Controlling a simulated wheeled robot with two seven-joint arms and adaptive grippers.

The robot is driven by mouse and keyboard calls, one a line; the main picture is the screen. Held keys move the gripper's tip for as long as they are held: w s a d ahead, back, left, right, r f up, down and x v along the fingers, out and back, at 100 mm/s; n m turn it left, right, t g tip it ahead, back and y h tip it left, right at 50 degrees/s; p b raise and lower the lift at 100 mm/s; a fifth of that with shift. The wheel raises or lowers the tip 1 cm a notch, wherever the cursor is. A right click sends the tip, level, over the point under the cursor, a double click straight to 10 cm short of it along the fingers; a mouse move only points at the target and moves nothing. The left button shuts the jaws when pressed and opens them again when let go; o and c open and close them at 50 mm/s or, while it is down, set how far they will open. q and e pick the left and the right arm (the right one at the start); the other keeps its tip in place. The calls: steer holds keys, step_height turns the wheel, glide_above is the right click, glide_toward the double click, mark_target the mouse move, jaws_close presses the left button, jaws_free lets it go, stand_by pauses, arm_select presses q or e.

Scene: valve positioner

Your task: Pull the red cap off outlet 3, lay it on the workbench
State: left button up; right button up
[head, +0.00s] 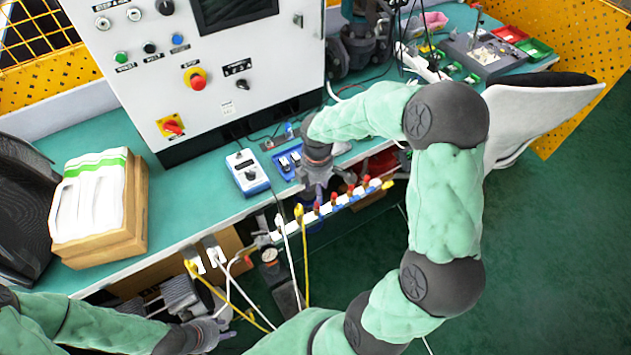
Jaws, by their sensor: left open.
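A manifold bar (342,203) with several small red caps (350,189) and yellow fittings runs along the front edge of the workbench (190,195). I cannot read the outlet numbers, so I cannot tell which cap is on outlet 3. My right gripper (318,186) points down just behind the bar, close to the caps. Its fingers are small and partly merge with the parts behind, so its opening and any contact are unclear. My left gripper (222,322) is low at the bottom left, in front of the bench, open and away from the caps.
A blue-and-white meter (247,173) and a blue tray (287,162) lie near the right gripper. A control cabinet (215,70) stands behind. White and yellow hoses (305,265) hang below the bar. A wooden box (135,210) stands left; the bench between box and meter is clear.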

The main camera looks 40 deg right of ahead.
mark_target(317, 205)
step_height(317, 205, down, 8)
steer(key=b, duration=0.3)
jaws_close()
steer(key=shift+r, duration=0.1)
stand_by(0.6)
